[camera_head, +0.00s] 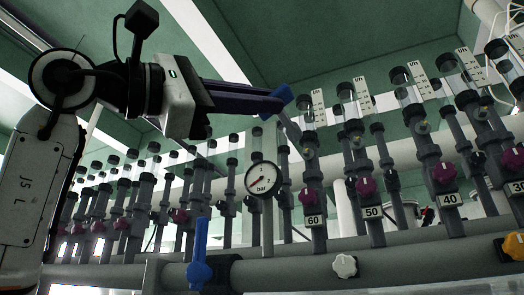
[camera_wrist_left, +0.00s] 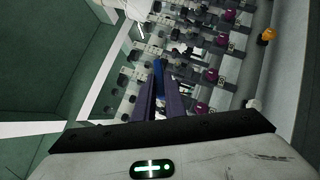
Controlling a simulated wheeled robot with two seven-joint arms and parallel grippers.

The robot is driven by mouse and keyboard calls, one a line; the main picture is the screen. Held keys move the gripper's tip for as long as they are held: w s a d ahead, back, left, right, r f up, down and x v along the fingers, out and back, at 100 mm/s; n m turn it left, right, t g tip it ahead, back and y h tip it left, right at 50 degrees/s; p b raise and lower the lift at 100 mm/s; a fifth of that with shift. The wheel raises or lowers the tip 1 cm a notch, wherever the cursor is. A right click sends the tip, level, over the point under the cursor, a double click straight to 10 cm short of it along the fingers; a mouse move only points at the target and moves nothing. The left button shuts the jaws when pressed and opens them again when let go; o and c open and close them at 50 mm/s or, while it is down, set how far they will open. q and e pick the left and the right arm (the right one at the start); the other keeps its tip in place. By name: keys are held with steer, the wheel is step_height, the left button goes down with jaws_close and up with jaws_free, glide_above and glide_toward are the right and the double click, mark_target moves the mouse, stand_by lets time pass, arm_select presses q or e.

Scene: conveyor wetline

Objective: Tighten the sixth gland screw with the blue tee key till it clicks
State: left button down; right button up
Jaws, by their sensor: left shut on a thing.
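My left gripper (camera_head: 272,100) reaches in from the left, high in the head view. Its long dark fingers are shut on a blue piece, the handle of the blue tee key (camera_head: 283,93). A grey shaft seems to slope down from the handle to the right, towards the upright tubes. The blue key (camera_wrist_left: 158,72) also shows between the fingertips in the left wrist view. I cannot make out the key's tip or whether it touches anything. The gland screws are too small to tell apart. My right gripper is not in view.
Rows of grey pipes with clear tubes and purple knobs (camera_head: 366,186) fill the back, with tags such as 60 (camera_head: 314,220). A pressure gauge (camera_head: 262,179) stands mid-view. A blue lever (camera_head: 199,250), a white knob (camera_head: 345,266) and a yellow knob (camera_head: 514,246) sit on the lower pipe.

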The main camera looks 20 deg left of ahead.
mark_target(271, 116)
arm_select(q)
steer(key=shift+w, duration=0.35)
steer(key=w, duration=0.3)
steer(key=shift+w+d, duration=0.1)
steer(key=shift+w, duration=0.7)
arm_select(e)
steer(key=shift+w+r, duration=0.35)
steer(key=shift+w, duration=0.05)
arm_select(q)
steer(key=shift+w+d, duration=0.1)
steer(key=shift+w, duration=0.85)
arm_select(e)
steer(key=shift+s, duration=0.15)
arm_select(q)
steer(key=c, duration=2.4)
jaws_free()
jaws_close()
steer(key=shift+r, duration=0.1)
